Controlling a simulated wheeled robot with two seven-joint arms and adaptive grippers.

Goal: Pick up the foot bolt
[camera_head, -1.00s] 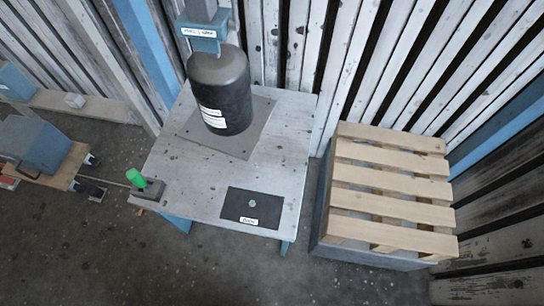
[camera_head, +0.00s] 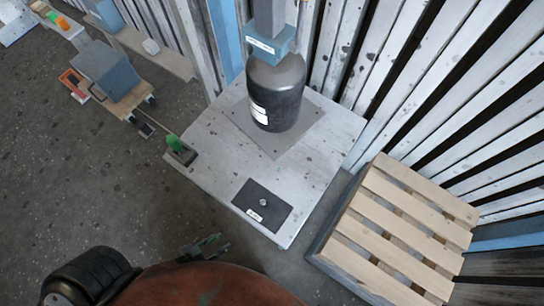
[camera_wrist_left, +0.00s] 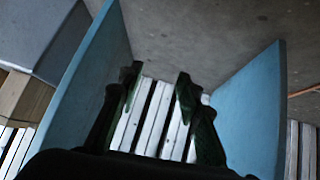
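A small grey bolt-like piece (camera_head: 264,202), which looks like the foot bolt, sits on a black labelled mat (camera_head: 280,212) near the front of the pale worktable (camera_head: 218,158). It is too small to see in detail. My left gripper (camera_head: 207,249) is low in the head view, left of and in front of the table, apart from the bolt. In the left wrist view its two dark fingers (camera_wrist_left: 157,82) are spread with nothing between them. That view does not show the bolt. My right gripper is not in view.
A black cylindrical housing (camera_head: 276,95) stands on a grey plate at the table's back. A green-topped item (camera_head: 174,143) is at the left corner. A wooden pallet (camera_head: 400,225) stands to the right. Blue panels (camera_wrist_left: 95,75) flank the gripper in the wrist view.

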